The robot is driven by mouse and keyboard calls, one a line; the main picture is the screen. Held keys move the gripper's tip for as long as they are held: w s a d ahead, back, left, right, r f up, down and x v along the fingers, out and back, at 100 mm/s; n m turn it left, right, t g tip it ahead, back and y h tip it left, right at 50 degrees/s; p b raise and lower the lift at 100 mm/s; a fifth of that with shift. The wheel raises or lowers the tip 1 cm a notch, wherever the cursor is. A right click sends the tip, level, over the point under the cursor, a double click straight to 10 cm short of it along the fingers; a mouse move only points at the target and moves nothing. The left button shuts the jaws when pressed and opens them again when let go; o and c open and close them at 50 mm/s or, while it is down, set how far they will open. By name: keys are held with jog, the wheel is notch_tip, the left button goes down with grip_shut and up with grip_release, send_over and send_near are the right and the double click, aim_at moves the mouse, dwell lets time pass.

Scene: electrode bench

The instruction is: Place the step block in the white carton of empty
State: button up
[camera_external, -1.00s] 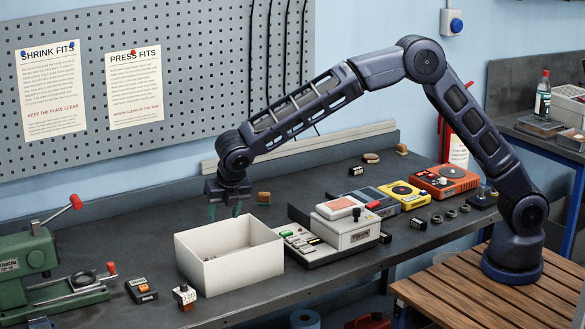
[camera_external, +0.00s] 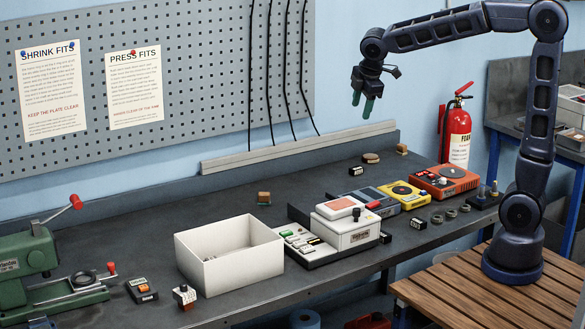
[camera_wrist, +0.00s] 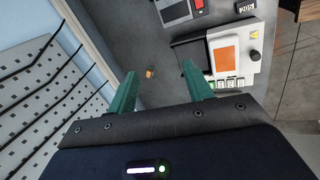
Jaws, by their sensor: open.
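The white carton (camera_external: 225,270) stands open-topped on the bench at the centre left in the external view. Small grey shapes (camera_external: 228,254) show inside it, too small to name; one may be the step block, but I cannot tell. My gripper (camera_external: 362,105) is raised high above the back of the bench, right of the carton and well away from it. In the wrist view its two green fingers (camera_wrist: 158,80) are apart with nothing held between them. The carton is not seen in the wrist view.
A small brown block (camera_external: 264,198) lies behind the carton; it also shows far below the fingers in the wrist view (camera_wrist: 150,74). A white device (camera_external: 346,232) stands right of the carton, then yellow (camera_external: 402,193) and orange (camera_external: 446,182) units. A green press (camera_external: 35,265) is at left.

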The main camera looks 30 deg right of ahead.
jog(key=s+d+m, duration=0.4)
jog(key=s+d, duration=0.1)
jog(key=d, duration=0.3)
jog(key=s+d+m, duration=0.4)
jog(key=s+d, duration=0.1)
jog(key=d, duration=0.2)
jog(key=s+d+f+m, duration=0.4)
jog(key=s+d+m, duration=0.4)
jog(key=s, duration=0.4)
jog(key=shift+s+d+t+y, duration=0.3)
jog(key=shift+s+d, duration=0.1)
jog(key=shift+d, duration=0.15)
